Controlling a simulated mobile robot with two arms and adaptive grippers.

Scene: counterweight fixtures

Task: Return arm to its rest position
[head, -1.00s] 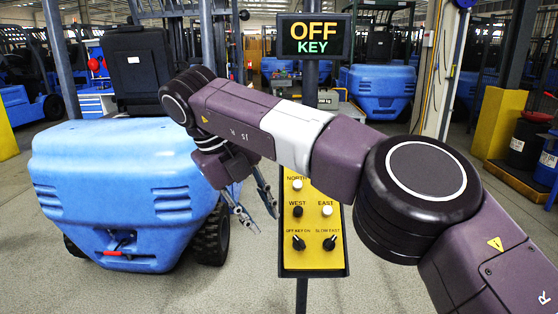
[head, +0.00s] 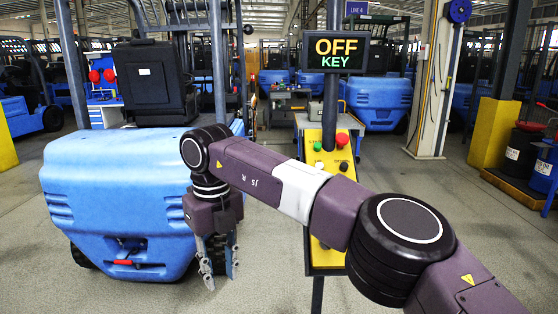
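My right arm comes in from the lower right and reaches left across the front of the yellow control panel (head: 329,258). My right gripper (head: 222,272) hangs pointing down left of the panel, in front of the blue forklift's (head: 110,200) right side. Its two fingers are apart with nothing between them. The panel's top shows a red button (head: 342,140), a green button (head: 317,146) and smaller knobs; my arm hides its middle. The sign (head: 337,52) above reads OFF KEY. My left gripper is out of view.
More blue forklifts (head: 378,100) are parked behind. Grey floor (head: 415,205) is clear between the panel and the drums.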

